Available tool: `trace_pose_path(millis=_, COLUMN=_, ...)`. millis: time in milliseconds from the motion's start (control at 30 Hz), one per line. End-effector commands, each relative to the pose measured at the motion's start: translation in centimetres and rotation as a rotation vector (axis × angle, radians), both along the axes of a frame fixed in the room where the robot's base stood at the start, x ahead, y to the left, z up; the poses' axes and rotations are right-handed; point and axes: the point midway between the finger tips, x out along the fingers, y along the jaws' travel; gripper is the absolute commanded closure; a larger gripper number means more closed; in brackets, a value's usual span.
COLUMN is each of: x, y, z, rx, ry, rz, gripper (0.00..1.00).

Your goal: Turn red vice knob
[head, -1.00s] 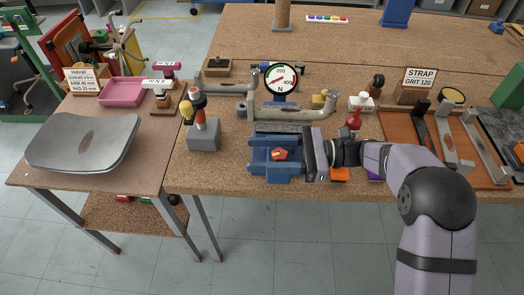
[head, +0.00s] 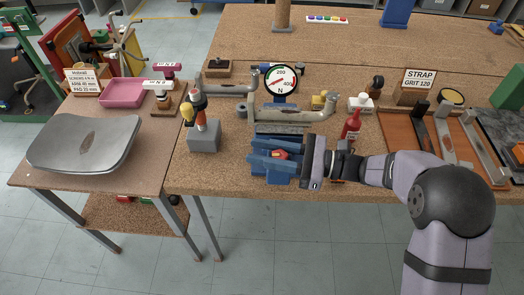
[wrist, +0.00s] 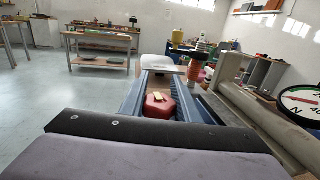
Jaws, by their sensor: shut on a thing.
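The red vice knob (head: 280,155) sits on the blue vice (head: 284,181) at the front edge of the bench. My gripper (head: 264,151) reaches over the vice from the right, its two long blue fingers lying on either side of the knob and shut on it. The fingers are slightly tilted in the head view. In the wrist view the red knob (wrist: 159,104), with a yellow mark on top, sits between the fingers. The knob's underside and much of the vice are hidden by my gripper.
A round gauge (head: 281,80) and grey metal pipework (head: 292,116) stand behind the vice.

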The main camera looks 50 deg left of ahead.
Motion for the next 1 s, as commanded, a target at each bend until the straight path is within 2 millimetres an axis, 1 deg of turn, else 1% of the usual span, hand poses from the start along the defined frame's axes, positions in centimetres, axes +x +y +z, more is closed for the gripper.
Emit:
trace_pose_path(millis=600, x=1.8, y=0.7, z=-0.5, rx=0.001, ry=-0.001, rz=-0.562, gripper=0.94)
trace_pose_path(millis=800, x=2.4, y=0.7, z=-0.4, rx=0.001, ry=-0.001, rz=-0.700, gripper=0.94)
trace_pose_path(millis=1000, x=2.8, y=0.7, z=-0.3, rx=-0.001, ry=0.000, rz=-0.785, gripper=0.94)
